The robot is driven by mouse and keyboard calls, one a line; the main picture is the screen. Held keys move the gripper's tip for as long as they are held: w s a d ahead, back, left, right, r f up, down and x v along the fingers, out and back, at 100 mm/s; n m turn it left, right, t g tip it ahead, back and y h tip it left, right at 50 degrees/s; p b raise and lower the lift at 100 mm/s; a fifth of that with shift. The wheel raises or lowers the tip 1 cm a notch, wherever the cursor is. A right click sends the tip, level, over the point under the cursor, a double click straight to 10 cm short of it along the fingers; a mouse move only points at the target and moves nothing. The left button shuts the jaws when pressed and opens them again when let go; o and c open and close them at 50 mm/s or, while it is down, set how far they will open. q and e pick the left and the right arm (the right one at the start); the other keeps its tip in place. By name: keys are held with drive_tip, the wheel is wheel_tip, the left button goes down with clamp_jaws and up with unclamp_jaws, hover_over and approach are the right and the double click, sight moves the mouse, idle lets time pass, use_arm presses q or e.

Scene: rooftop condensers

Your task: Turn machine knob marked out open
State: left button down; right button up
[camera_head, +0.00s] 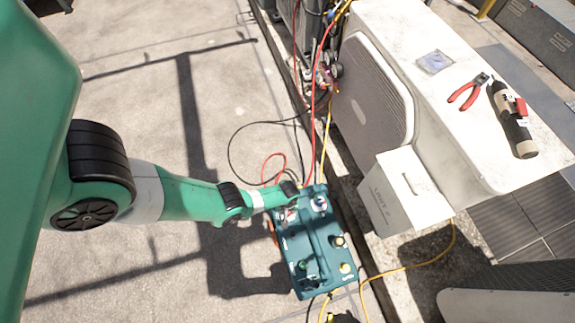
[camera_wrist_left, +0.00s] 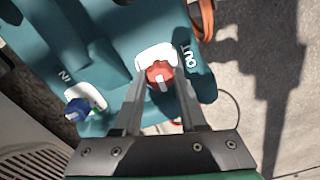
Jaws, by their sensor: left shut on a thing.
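The machine (camera_head: 312,243) is a teal box with a handle, standing on the concrete beside the condenser. In the left wrist view its red knob (camera_wrist_left: 160,73) has a white mark and sits on a white plate next to the word OUT. My left gripper (camera_wrist_left: 160,85) has its two fingers on either side of the red knob and is shut on it. In the head view the gripper (camera_head: 288,205) is at the machine's upper left corner, where the arm partly hides the knob. A blue knob (camera_wrist_left: 76,110) beside the word IN is at the left of the wrist view. My right gripper is not in view.
A white condenser unit (camera_head: 400,100) stands right of the machine, with red-handled pliers (camera_head: 467,92) and a black tool (camera_head: 511,120) on top. Red, yellow and black hoses run near the machine. The concrete to the left is clear.

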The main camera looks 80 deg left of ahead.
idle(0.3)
use_arm(q)
drive_tip(key=shift+c, duration=2.3)
unclamp_jaws()
drive_tip(key=shift+r, duration=0.1)
wheel_tip(320, 180, up, 11)
drive_tip(key=p, duration=1.1)
drive_tip(key=shift+r, duration=0.2)
